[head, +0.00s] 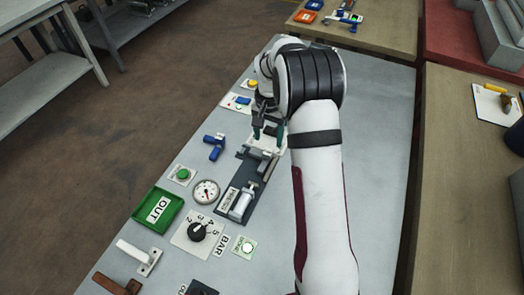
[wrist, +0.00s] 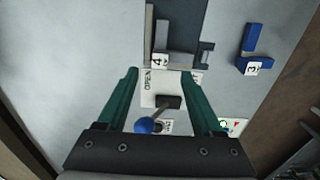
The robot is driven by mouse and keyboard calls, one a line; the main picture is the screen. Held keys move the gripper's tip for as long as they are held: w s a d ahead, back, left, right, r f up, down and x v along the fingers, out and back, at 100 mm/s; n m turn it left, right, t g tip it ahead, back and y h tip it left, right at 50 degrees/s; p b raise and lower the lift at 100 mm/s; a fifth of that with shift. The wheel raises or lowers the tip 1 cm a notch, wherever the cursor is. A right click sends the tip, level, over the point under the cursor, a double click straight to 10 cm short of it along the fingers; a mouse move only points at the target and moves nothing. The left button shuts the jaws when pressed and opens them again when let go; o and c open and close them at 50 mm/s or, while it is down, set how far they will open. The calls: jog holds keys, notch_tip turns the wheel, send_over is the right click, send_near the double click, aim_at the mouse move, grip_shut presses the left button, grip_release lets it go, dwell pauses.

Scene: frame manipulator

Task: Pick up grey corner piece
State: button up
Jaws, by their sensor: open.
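A grey corner piece (wrist: 178,57) with a white tag reading 4 lies on a dark fixture plate (wrist: 190,20), just past my fingertips in the wrist view. In the head view the grey corner piece (head: 262,154) is at the upper end of the dark fixture (head: 245,183), close to my gripper (head: 269,132). In the wrist view my gripper (wrist: 162,74) has its two green fingers apart, with nothing held between them. The fingertips appear near the tagged edge of the piece; I cannot tell whether they touch it.
A lever with a blue knob (wrist: 145,125) stands on an OPEN-marked plate (wrist: 150,90) below my fingers. A blue corner piece tagged 3 (wrist: 252,45) lies right of the fixture. A clamp cylinder (head: 240,205), gauge (head: 206,192), dial (head: 198,231) and green OUT tray (head: 160,211) occupy the bench.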

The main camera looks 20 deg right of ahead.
aim_at(268, 152)
notch_tip(268, 152, down, 6)
jog(key=shift+s+a+f, duration=0.1)
jog(key=shift+s+f, duration=0.05)
jog(key=shift+f, duration=0.05)
grip_shut()
